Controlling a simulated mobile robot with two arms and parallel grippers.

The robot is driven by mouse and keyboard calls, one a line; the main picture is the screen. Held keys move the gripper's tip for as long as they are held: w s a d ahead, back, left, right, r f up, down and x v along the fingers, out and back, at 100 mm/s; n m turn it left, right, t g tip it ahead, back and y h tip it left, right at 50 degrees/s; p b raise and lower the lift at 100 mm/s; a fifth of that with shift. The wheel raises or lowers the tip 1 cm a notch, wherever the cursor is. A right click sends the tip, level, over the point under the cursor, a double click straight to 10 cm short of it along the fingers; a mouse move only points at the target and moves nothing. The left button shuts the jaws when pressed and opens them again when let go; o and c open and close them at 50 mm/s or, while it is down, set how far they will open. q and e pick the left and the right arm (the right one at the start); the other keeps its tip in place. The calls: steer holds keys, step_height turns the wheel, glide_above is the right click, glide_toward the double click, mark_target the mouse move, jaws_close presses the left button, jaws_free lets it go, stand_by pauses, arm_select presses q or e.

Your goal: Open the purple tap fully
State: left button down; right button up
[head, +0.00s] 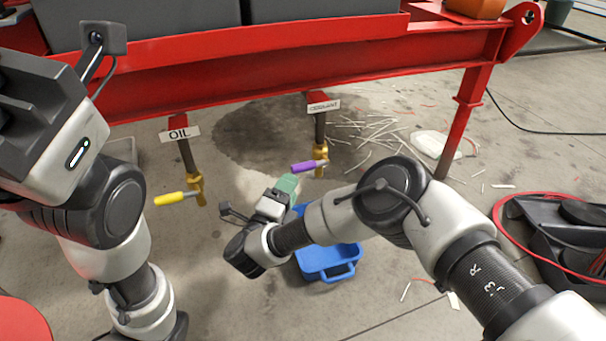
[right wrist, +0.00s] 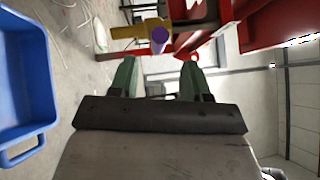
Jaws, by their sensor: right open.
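The purple tap handle (head: 304,167) sticks out to the left from a brass valve (head: 320,160) on the drop pipe under the red skid. My right gripper (head: 287,184), with green fingers, is just below and left of the handle. In the right wrist view the purple handle (right wrist: 159,38) points end-on toward me, beyond the gap between the two open fingers (right wrist: 157,68). The fingers are apart and nothing is between them. The dark body of my left gripper (head: 28,105) is at the far left; its fingers do not show.
A yellow-handled tap (head: 170,198) hangs left under the OIL sign (head: 180,134). A blue bin (head: 325,262) stands on the floor below the purple tap, partly behind my right arm. A red skid leg (head: 465,125) and a black tray (head: 560,235) are to the right.

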mark_target(302, 171)
steer(key=b+x, duration=0.1)
steer(key=x, duration=0.1)
steer(key=b+x, duration=0.1)
steer(key=x, duration=0.1)
steer(key=b+x, duration=0.1)
steer(key=x, duration=0.1)
steer(key=shift+w+f, duration=0.1)
steer(key=shift+f, duration=0.2)
steer(key=shift+w+d+r, duration=0.3)
steer(key=shift+w, duration=0.25)
jaws_close()
